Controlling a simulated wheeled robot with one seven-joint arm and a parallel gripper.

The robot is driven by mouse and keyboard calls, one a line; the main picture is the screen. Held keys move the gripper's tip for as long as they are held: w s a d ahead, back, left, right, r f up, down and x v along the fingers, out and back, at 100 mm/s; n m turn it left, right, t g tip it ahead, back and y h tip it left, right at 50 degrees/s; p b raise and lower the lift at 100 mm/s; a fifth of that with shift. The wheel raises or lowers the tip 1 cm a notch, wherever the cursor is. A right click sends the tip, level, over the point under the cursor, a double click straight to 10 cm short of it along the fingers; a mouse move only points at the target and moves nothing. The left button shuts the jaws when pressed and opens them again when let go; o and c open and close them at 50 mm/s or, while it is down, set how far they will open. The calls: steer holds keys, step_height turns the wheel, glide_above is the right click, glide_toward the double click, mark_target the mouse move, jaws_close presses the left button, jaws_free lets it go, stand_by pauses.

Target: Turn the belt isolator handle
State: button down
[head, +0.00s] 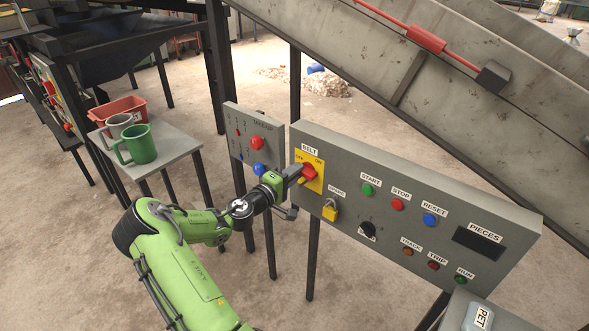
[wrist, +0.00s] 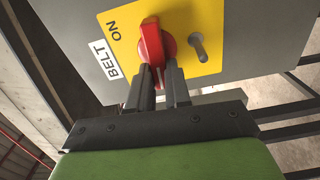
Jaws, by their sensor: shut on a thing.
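The belt isolator handle (head: 309,171) is a red rotary handle on a yellow plate (head: 318,184) marked OFF and ON, under a BELT label. In the wrist view the red handle (wrist: 152,45) stands between my gripper's two dark fingers. My gripper (head: 298,172) is at the panel, shut on the handle; in the wrist view the fingertips (wrist: 160,78) press on its near end. A keyhole-shaped slot (wrist: 199,48) shows in the yellow plate beside the handle. The OFF word is hidden in the wrist view.
A yellow padlock (head: 330,210) hangs just below the plate. The grey panel (head: 480,205) carries buttons and lamps to the right. A smaller panel (head: 247,125) stands left. A table (head: 172,154) with mugs is far left. The sloping conveyor (head: 410,60) runs above.

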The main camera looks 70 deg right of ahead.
steer(key=shift+f+n, duration=0.15)
steer(key=shift+n, duration=0.35)
steer(key=c, duration=1.1)
jaws_free()
steer(key=shift+o, duration=0.2)
steer(key=p+v, duration=0.1)
steer(key=v, duration=1.5)
